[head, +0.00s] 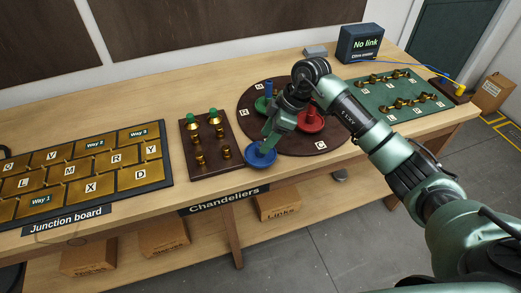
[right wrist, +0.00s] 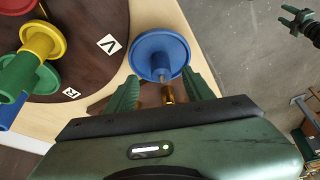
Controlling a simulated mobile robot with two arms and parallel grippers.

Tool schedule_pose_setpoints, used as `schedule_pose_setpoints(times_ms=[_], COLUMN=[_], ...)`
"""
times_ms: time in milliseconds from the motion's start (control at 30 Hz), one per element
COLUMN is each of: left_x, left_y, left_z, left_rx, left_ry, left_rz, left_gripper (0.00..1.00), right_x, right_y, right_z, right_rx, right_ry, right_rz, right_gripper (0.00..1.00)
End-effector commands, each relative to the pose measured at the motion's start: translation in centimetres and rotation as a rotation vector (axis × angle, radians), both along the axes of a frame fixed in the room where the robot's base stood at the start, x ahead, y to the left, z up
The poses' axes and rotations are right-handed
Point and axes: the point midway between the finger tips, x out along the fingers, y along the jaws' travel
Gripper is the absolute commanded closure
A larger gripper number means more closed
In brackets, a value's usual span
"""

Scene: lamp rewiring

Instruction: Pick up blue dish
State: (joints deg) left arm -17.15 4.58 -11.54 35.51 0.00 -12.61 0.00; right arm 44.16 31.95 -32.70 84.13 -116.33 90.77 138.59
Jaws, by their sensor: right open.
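The blue dish (head: 261,155) is round and sits near the table's front edge, beside the dark round board (head: 247,122). In the right wrist view the blue dish (right wrist: 158,46) lies just beyond my fingertips, with a small brass part (right wrist: 167,94) on the near side of it. My right gripper (head: 268,139) is above the dish, pointing down. In the right wrist view my right gripper (right wrist: 163,78) is open, its green fingers on either side of the dish's near edge. What looks like my left gripper (right wrist: 298,18) shows small at the top right corner.
A red dish (head: 311,121) and other coloured pieces stand on the round board. A brown board with brass posts (head: 203,171) is left of the dish, the gold junction board (head: 90,173) further left. A green board (head: 385,108) is at the right. The front edge is close.

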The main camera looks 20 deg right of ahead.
Motion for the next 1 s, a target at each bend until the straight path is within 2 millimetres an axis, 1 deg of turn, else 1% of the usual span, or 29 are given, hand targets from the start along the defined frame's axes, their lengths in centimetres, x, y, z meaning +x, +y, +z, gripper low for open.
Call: schedule_pose_setpoints(times_ms=[33,67,133,200,300,500,533,567,600,667,700,1000], left_x=[0.0,0.0,0.0,0.0,0.0,0.0,0.0,0.0,0.0,0.0,0.0,0.0], left_y=[0.0,0.0,0.0,0.0,0.0,0.0,0.1,0.0,0.1,0.1,0.1,0.1], left_z=[0.9,1.2,1.3,1.4,1.5,1.4,1.4,1.4,1.4,1.4,1.4,1.4], left_rx=[0.000,0.000,0.000,0.000,0.000,0.001,0.001,0.001,0.001,0.001,0.001,0.001], left_ry=[0.000,0.000,0.000,0.000,0.000,0.000,0.000,0.000,0.000,0.000,0.000,0.000], left_rz=[0.000,0.000,0.000,0.001,0.001,0.001,0.001,0.001,0.001,0.002,0.002,0.002], left_gripper=[0.53,0.53,0.53,0.53,0.53,0.53,0.53,0.53,0.53,0.53,0.53,0.53], right_x=[0.1,0.2,0.3,0.4,0.5,0.6,0.6,0.6,0.6,0.6,0.6,0.6], right_y=[0.8,1.1,1.5,1.7,1.9,1.9,1.9,1.9,1.9,1.9,1.9,1.9], right_z=[-0.3,-0.6,-1.8,-2.5,-3.0,-3.1,-3.1,-3.1,-3.1,-3.1,-3.1,-2.9], right_rx=[0.002,0.002,0.002,0.001,0.002,0.002,0.002,0.002,0.002,0.002,0.002,0.002], right_ry=[0.004,0.004,0.004,0.003,-0.001,-0.001,-0.001,-0.001,-0.001,-0.001,-0.001,-0.002], right_rz=[0.003,0.003,0.002,0.003,0.002,0.003,0.003,0.003,0.003,0.003,0.003,0.003], right_gripper=[0.48,0.48,0.48,0.48,0.48,0.48,0.53,0.61,0.73,0.89,1.00,1.00])
